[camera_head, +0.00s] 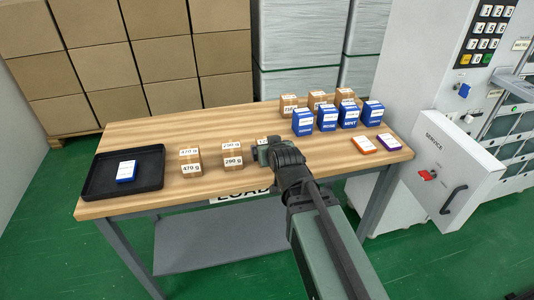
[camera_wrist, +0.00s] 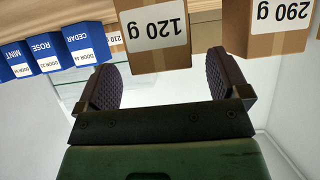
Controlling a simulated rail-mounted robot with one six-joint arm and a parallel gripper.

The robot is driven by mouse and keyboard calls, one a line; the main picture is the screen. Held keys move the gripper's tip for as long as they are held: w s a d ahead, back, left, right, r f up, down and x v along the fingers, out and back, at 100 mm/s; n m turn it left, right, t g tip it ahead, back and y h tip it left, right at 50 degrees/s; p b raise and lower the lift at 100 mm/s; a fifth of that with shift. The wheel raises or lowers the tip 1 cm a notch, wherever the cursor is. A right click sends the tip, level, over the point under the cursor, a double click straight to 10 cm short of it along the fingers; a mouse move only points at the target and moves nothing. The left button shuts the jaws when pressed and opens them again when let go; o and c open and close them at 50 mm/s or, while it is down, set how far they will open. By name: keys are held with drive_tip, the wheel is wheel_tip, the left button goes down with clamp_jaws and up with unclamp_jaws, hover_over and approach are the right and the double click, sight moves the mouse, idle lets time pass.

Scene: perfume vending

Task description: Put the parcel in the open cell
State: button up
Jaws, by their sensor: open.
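A brown parcel labelled 120 g (camera_wrist: 155,28) is in front of my gripper in the wrist view, lined up with the gap between the fingers. My gripper (camera_wrist: 161,62) is open, with a dark ribbed finger on each side. In the head view, my gripper and wrist (camera_head: 272,152) are over the table's front edge and mostly hide this parcel. A 290 g parcel (camera_head: 233,157) stands to its left, also in the wrist view (camera_wrist: 268,28). A 470 g parcel (camera_head: 191,162) stands farther left. The machine's cells (camera_head: 515,125) are partly in view; I cannot tell which is open.
Blue boxes (camera_head: 303,123) and several brown parcels (camera_head: 289,103) stand at the table's back right. An orange box (camera_head: 366,145) and a purple box (camera_head: 388,142) lie flat. A black tray (camera_head: 95,172) holds a blue box. The service panel (camera_head: 442,165) borders the table's right.

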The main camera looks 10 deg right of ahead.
drive_tip(key=b+x, duration=0.2)
drive_tip(key=x, duration=0.3)
drive_tip(key=shift+f, duration=0.1)
drive_tip(key=shift+c, duration=0.2)
drive_tip(key=c, duration=1)
wheel_tip(320, 180, up, 20)
drive_tip(key=p, duration=2)
